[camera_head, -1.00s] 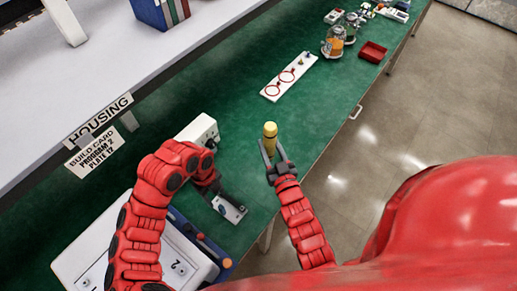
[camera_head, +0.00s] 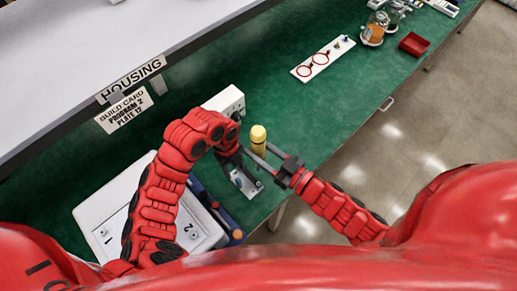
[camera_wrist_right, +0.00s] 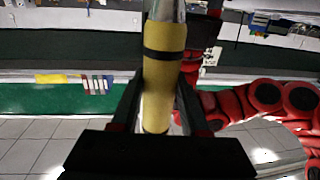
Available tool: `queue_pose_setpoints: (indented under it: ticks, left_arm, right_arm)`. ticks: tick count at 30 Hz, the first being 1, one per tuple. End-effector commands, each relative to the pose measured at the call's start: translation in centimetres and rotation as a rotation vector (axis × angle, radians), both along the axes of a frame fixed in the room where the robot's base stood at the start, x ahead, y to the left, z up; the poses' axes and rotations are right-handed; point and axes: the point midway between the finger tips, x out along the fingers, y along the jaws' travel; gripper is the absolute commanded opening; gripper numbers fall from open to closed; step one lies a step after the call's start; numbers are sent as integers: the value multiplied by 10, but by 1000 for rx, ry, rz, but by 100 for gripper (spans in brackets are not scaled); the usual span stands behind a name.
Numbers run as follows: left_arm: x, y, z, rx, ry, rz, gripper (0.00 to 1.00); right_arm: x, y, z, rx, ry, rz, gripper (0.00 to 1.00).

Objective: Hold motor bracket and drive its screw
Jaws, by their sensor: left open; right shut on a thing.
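A yellow driver (camera_head: 258,138) stands roughly upright in my right gripper (camera_head: 260,151). In the right wrist view, the yellow handle (camera_wrist_right: 160,85) with a black band sits between the fingers of the right gripper (camera_wrist_right: 158,110), with a metal part at the top edge. A small pale metal plate, apparently the motor bracket (camera_head: 248,187), lies near the bench's front edge. My left gripper (camera_head: 238,176) is open right at this plate. Whether its fingers touch the plate is unclear. The screw cannot be made out.
A white box (camera_head: 226,102) stands behind the left gripper. A white numbered tray (camera_head: 92,213) lies at the left front. A white board with red rings (camera_head: 325,57), jars (camera_head: 374,30) and a red bin (camera_head: 413,44) are farther right. Green bench between is clear.

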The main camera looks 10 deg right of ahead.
Motion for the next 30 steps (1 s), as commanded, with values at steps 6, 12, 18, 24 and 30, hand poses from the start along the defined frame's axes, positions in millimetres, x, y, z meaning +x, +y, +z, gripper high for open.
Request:
queue_pose_setpoints:
  ticks: [6, 12, 18, 24, 30]
  left_arm:
    - [-4, -3, -28, -4, 3, -1, 55]
    - [-5, -4, -47, -5, 2, 1, 55]
    - [-10, -5, -77, 3, 9, -1, 55]
    - [-12, -7, -104, 1, 6, 0, 55]
    - [-12, -8, -115, 1, 2, -1, 55]
  right_arm:
    - [0, 0, 0, 1, -1, 3, 0]
    - [0, 0, 0, 0, -1, 1, 0]
    - [0, 0, 0, 0, -1, 1, 0]
    - [0, 0, 0, 0, -1, 1, 0]
    - [0, 0, 0, 0, -1, 1, 0]
